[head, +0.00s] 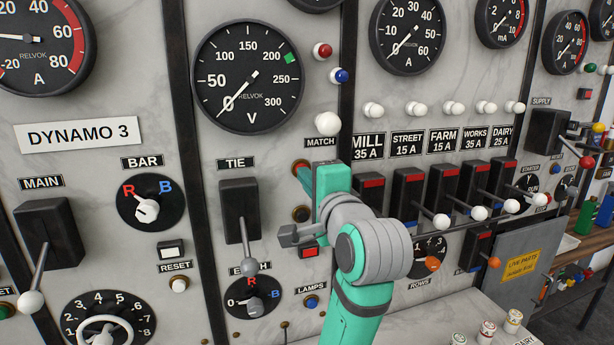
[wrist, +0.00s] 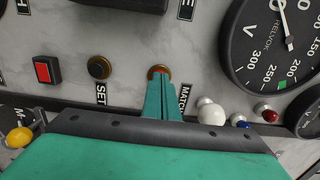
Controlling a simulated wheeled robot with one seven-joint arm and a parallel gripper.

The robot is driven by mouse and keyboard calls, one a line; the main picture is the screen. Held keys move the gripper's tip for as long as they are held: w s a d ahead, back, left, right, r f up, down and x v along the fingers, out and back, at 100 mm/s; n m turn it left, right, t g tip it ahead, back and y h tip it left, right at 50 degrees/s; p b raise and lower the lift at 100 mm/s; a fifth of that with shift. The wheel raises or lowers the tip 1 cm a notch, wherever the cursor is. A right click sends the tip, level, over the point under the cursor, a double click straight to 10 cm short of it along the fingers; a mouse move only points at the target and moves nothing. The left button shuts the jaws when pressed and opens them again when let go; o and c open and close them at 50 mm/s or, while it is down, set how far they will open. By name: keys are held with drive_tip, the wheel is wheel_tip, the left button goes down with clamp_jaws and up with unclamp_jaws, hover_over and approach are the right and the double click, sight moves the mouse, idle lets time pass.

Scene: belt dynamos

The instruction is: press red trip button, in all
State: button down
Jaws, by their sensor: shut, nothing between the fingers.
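A round red button (head: 299,164) in a brass ring sits on the marble panel just below the MATCH label, and it shows in the wrist view (wrist: 154,70). No label reading trip is visible, and my gripper covers part of the button. My gripper (wrist: 161,78) is shut and empty, its teal fingertips right at the button's face. In the head view the fingertips (head: 302,174) overlap its lower edge. I cannot tell whether they touch or press it. A black button (head: 301,214) with a brass ring is below, labelled SET in the wrist view (wrist: 98,67).
A red square button or lamp (wrist: 47,71) lies beyond the black button. The TIE lever (head: 247,250) stands to the left. A white knob (head: 327,123) sticks out just above MATCH, close to my gripper. Feeder switches with white-tipped levers (head: 441,221) stand at right.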

drive_tip(key=v, duration=1.3)
drive_tip(key=shift+w+d+r, duration=0.2)
drive_tip(key=shift+d+r, duration=0.05)
drive_tip(key=shift+d, duration=0.1)
